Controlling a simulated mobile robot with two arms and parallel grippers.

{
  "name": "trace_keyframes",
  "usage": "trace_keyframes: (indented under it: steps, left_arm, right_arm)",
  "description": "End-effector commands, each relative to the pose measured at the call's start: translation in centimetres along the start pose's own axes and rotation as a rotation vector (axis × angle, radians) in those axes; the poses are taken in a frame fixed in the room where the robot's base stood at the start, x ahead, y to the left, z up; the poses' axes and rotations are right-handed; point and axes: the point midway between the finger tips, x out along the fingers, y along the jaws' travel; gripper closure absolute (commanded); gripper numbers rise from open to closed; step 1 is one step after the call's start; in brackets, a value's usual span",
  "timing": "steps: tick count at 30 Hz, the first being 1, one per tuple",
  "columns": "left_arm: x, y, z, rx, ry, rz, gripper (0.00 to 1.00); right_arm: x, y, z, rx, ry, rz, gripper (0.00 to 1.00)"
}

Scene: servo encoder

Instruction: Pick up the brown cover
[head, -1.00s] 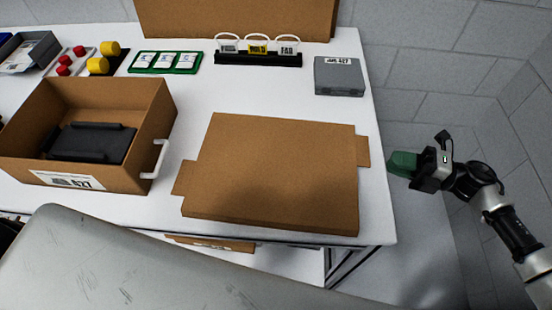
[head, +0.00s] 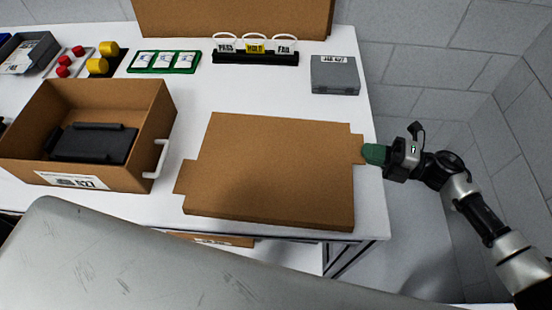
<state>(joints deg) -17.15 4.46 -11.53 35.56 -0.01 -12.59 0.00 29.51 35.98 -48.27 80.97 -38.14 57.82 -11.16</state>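The brown cover (head: 270,170) is a flat cardboard sheet lying on the white table (head: 290,95), with a tab on its left side (head: 186,177) and one on its right side (head: 357,148). My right gripper (head: 372,153) is at the table's right edge, its green fingertips at the end of the right tab. I cannot tell whether the fingers touch or straddle the tab. The fingers overlap in this view, so their opening is hidden. My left gripper is not in view.
An open brown box (head: 150,125) with a black tray (head: 95,145) inside stands left of the cover. A grey case (head: 335,76), a black rack with tags (head: 255,57) and a green card holder (head: 163,62) sit farther back. Bare table separates them from the cover.

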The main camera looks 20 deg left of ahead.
Motion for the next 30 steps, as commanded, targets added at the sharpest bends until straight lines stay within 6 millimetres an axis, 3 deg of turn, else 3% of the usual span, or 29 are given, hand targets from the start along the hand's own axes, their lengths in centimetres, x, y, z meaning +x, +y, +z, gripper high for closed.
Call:
trace_keyframes:
  steps: [10, 17, 30]
  left_arm:
    - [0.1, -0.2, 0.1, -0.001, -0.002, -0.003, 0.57]
    - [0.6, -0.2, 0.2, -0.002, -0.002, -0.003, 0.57]
    - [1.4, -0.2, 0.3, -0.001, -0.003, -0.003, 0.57]
  right_arm:
    - [0.0, 0.8, 0.0, -0.001, 0.001, 0.001, 1.0]
    - [0.0, 4.3, 0.0, -0.006, 0.002, 0.001, 1.0]
    - [-4.5, 9.2, -7.9, 0.002, 0.0, -0.003, 1.0]
